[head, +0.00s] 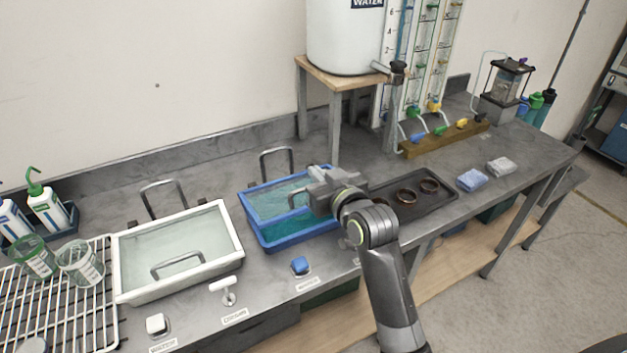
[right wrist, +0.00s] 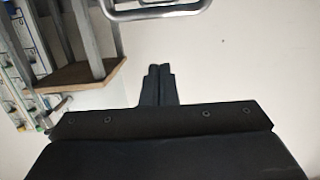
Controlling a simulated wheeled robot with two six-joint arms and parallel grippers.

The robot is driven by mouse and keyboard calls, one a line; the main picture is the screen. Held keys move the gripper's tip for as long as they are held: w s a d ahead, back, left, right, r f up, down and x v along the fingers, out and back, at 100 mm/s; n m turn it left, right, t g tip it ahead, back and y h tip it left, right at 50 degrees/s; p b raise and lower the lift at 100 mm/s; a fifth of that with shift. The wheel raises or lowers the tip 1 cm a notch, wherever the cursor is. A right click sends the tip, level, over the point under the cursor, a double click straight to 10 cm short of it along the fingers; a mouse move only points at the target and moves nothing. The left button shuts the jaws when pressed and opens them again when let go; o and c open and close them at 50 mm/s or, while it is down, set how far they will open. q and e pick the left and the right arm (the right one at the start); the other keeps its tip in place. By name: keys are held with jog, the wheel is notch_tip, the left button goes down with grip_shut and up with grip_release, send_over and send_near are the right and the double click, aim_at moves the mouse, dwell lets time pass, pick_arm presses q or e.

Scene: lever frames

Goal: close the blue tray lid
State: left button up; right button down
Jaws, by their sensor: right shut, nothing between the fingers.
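The blue tray (head: 289,243) stands on the grey bench in the middle of the head view. Its blue-rimmed lid (head: 268,203) has a see-through teal panel and sits over the tray. A gap shows under the lid's front edge, so it looks slightly raised there. My right gripper (head: 314,197) is shut and empty, over the right part of the lid, and hides part of it and of a metal handle (head: 293,194). In the right wrist view the closed fingers (right wrist: 158,85) show, with a metal bar (right wrist: 155,10) beyond them. My left gripper is out of view.
A white tray (head: 123,262) stands to the left, beside a wire rack (head: 60,315) with beakers. A dark tray with copper rings (head: 406,196) lies close right of my gripper. Behind it is a wooden stand (head: 334,76) under a white water tank. A blue knob (head: 300,265) is in front.

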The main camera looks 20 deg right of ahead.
jog(key=x, duration=0.4)
jog(key=shift+r+p, duration=0.1)
jog(key=shift+p, duration=0.3)
jog(key=f, duration=0.1)
jog(key=s+f, duration=0.1)
jog(key=f, duration=0.1)
jog(key=shift+s+d+p, duration=0.15)
jog(key=shift+s+p, duration=0.1)
jog(key=shift+p, duration=0.1)
jog(key=shift+s+f, duration=0.25)
jog(key=shift+f, duration=0.15)
jog(key=shift+w, duration=0.1)
notch_tip(320, 180, down, 7)
jog(key=s+t+b, duration=0.1)
jog(key=s+b, duration=0.2)
jog(key=b, duration=0.3)
jog(key=shift+d+b, duration=0.25)
jog(key=shift+b, duration=0.1)
